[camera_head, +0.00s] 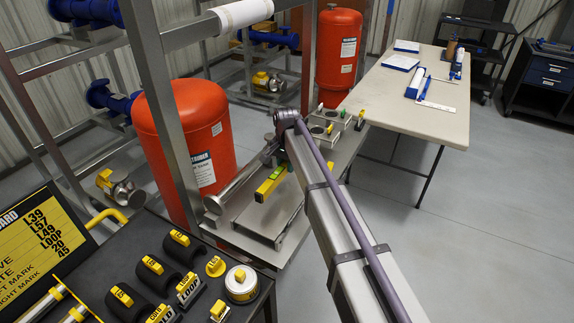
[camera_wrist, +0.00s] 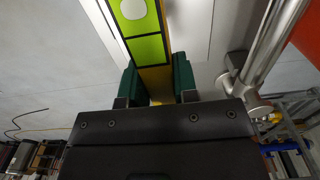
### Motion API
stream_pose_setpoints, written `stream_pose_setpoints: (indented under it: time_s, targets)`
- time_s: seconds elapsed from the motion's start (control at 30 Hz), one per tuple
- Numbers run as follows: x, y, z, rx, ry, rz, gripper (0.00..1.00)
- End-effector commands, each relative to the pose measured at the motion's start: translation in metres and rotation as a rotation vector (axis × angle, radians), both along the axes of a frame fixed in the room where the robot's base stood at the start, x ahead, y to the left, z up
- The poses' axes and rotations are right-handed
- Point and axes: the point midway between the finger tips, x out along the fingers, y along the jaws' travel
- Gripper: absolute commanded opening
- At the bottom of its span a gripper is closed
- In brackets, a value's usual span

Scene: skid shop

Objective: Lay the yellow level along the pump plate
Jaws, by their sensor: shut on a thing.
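The yellow level (camera_head: 269,185) has bright green faces and is held over the grey pump plate (camera_head: 270,218), near its far part. In the wrist view the level (camera_wrist: 146,48) runs up from between the green finger pads of my gripper (camera_wrist: 157,82), which is shut on it. The plate shows as a pale surface behind the level (camera_wrist: 190,28). Whether the level touches the plate cannot be told. In the head view my arm hides much of the gripper and the plate's right side.
A metal pipe (camera_head: 236,186) runs beside the level on the left, close to my gripper. Red tanks (camera_head: 187,150) and a steel frame post (camera_head: 165,110) stand to the left. A cart with black rolls (camera_head: 130,300) is at front left. A beige table (camera_head: 400,100) stands at the right.

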Motion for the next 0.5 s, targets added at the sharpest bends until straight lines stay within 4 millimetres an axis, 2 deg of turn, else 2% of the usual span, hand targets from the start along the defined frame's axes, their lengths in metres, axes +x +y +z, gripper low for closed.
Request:
stream_pose_setpoints:
  time_s: [0.27, 0.5]
  targets:
    - [-0.001, 0.0, -0.003, 0.0, 0.001, 0.001, 0.07]
    - [-0.001, 0.0, -0.025, 0.0, 0.001, 0.0, 0.07]
